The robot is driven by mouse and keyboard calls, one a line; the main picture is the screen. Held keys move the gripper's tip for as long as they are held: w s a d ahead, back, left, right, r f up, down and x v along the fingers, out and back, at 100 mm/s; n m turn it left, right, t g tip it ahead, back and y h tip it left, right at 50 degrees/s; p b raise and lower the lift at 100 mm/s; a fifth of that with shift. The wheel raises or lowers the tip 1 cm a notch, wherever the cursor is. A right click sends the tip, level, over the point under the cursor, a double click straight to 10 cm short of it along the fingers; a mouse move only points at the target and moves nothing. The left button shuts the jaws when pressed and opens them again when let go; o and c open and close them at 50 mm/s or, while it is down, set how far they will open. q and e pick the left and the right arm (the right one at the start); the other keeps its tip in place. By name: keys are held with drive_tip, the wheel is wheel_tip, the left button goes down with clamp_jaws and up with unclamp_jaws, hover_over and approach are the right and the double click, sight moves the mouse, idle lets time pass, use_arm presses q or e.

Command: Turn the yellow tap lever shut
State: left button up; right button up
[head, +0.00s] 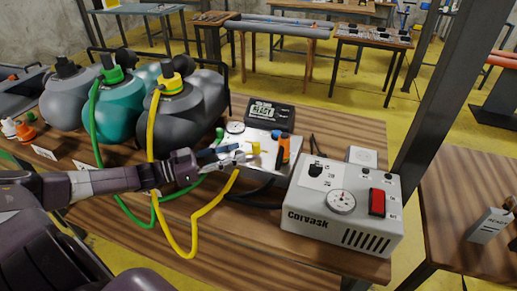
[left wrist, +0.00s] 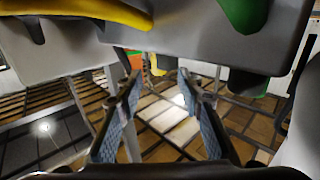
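The yellow tap lever (head: 254,148) stands on the front of a pale metal manifold box (head: 262,170) on the workbench. My left gripper (head: 240,154) reaches in from the left, with its fingertips just left of the yellow lever. In the left wrist view the fingers (left wrist: 159,76) are spread apart with nothing clamped. A small yellow part (left wrist: 156,66) shows between and beyond the tips, probably the lever; contact cannot be told. An orange-and-black lever (head: 283,148) sits right of the yellow one. My right gripper is not in view.
A white Corvask pump box (head: 342,210) stands right of the manifold. A yellow hose (head: 192,235) and a green hose (head: 128,212) hang near my left arm. A dark gauge display (head: 269,114) stands behind the manifold.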

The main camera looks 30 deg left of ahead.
sight(256, 146)
use_arm(q)
drive_tip(key=shift+w+d+r, duration=0.15)
drive_tip(key=shift+w+d, duration=0.1)
drive_tip(key=shift+x, duration=3.3)
clamp_jaws()
